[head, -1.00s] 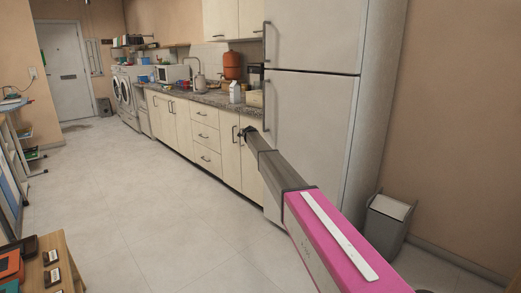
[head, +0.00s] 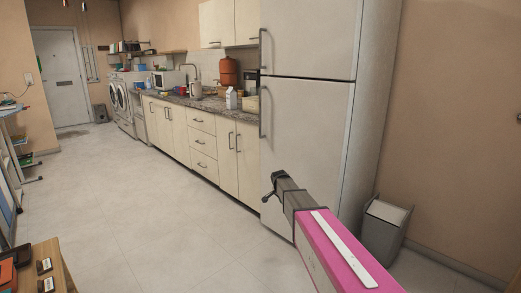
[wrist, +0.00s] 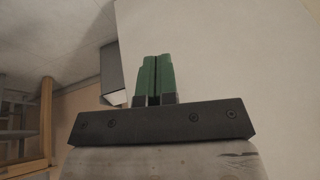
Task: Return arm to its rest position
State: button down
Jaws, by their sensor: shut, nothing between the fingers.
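My arm with its pink link (head: 345,255) reaches up from the lower right in the head view. Its dark far end is in front of the lower fridge door, and the fingers cannot be made out there. In the wrist view my gripper (wrist: 156,60) shows two green fingers side by side, closed together with nothing held between them. A broad pale surface fills much of the wrist view behind them.
The tall fridge (head: 305,120) stands behind the arm, with a grey bin (head: 382,232) to its right. Kitchen cabinets (head: 178,120) run back along the wall. A wooden table (head: 55,270) is at lower left. The middle floor is clear.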

jog(key=s+d+f+n+g, duration=0.1)
jog(key=s+d+n, duration=0.1)
jog(key=s, duration=1)
jog(key=s+d+n+g+y, duration=0.1)
jog(key=s+n, duration=0.4)
jog(key=s, duration=0.7)
jog(key=s+d+f+n+g+y, duration=0.1)
jog(key=s+d+n+g, duration=0.1)
jog(key=s, duration=1)
jog(key=shift+s+d+f+n, duration=0.2)
jog(key=shift+d+f+n, duration=0.1)
jog(key=shift+d+n, duration=0.55)
jog(key=shift+d, duration=0.15)
